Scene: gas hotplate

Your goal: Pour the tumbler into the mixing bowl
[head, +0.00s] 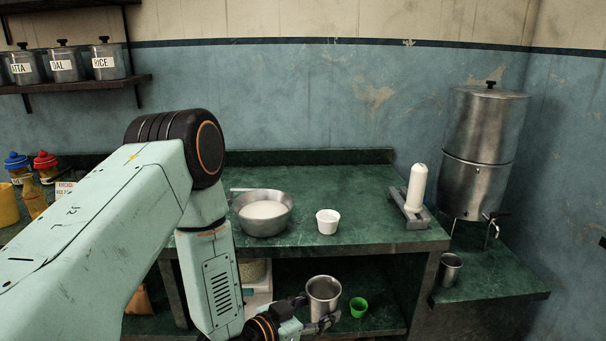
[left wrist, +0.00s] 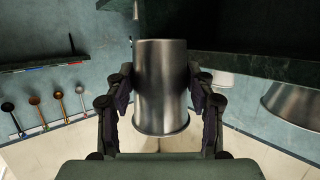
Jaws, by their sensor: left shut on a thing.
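A steel tumbler (head: 323,292) is held upright in front of the counter's front edge, mouth up; I cannot make out its contents. My left gripper (head: 312,326) is shut on it, low in the head view. In the left wrist view the tumbler (left wrist: 160,88) sits between the two fingers of the left gripper (left wrist: 160,105). The steel mixing bowl (head: 262,222) stands on the green counter, behind and left of the tumbler, with white contents inside. The left gripper and tumbler are apart from the bowl. My right gripper is not in view.
A white cup (head: 327,222) stands right of the bowl on the counter (head: 365,190). A white cylinder in a grey holder (head: 416,190) is at the counter's right end. Another steel tumbler (head: 450,270) stands under the steel dispenser (head: 480,150).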

